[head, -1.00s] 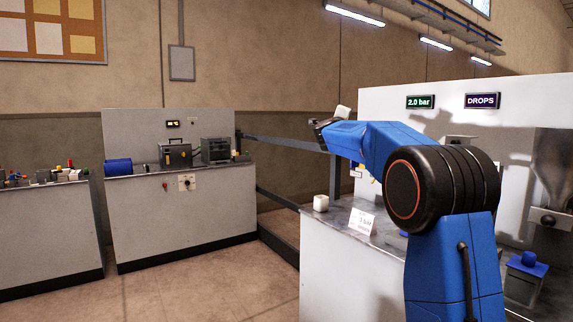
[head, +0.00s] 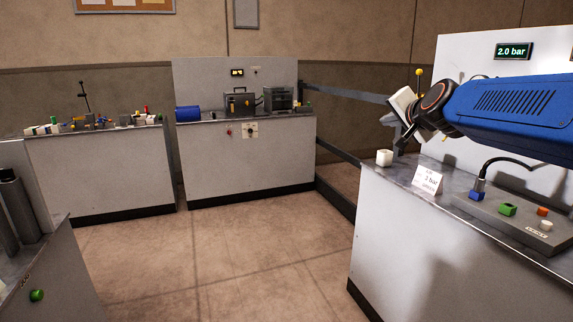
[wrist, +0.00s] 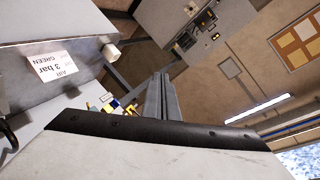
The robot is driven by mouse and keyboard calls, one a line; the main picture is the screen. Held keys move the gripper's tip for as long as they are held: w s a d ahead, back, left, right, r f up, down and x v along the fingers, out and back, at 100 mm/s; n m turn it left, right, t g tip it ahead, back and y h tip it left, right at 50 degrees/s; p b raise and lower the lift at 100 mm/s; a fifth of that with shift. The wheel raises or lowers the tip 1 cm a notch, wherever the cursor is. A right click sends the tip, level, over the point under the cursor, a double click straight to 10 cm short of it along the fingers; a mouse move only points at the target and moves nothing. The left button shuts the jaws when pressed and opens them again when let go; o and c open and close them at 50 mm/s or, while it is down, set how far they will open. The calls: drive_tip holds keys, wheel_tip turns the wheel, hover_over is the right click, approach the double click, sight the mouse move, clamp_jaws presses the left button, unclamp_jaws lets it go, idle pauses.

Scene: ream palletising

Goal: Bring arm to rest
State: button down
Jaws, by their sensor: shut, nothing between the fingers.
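My gripper (head: 401,145) is at the end of my blue arm, on the right of the head view. A pale body with a black edge fills the bottom of that view. The arm reaches leftward, close to level; its base end is outside the head view.
The right-hand bench (head: 375,250) carries a "3 bar" card (head: 427,180) and a panel with coloured buttons (head: 520,215). A grey machine bench (head: 250,160) and a cluttered bench (head: 100,180) stand behind. Another bench (head: 50,275) is at lower left. The floor between is clear.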

drive_tip(key=s+f+n+g, duration=0.4)
drive_tip(key=s+f+g, duration=0.1)
drive_tip(key=s+f, duration=1.1)
drive_tip(key=s+f+n+g+h, duration=0.1)
drive_tip(key=s+f+n+g, duration=0.4)
drive_tip(key=s+f, duration=1.1)
drive_tip(key=s, duration=0.7)
drive_tip(key=shift+s+d+f, duration=0.15)
drive_tip(key=shift+d+f, duration=0.05)
drive_tip(key=shift+d, duration=0.15)
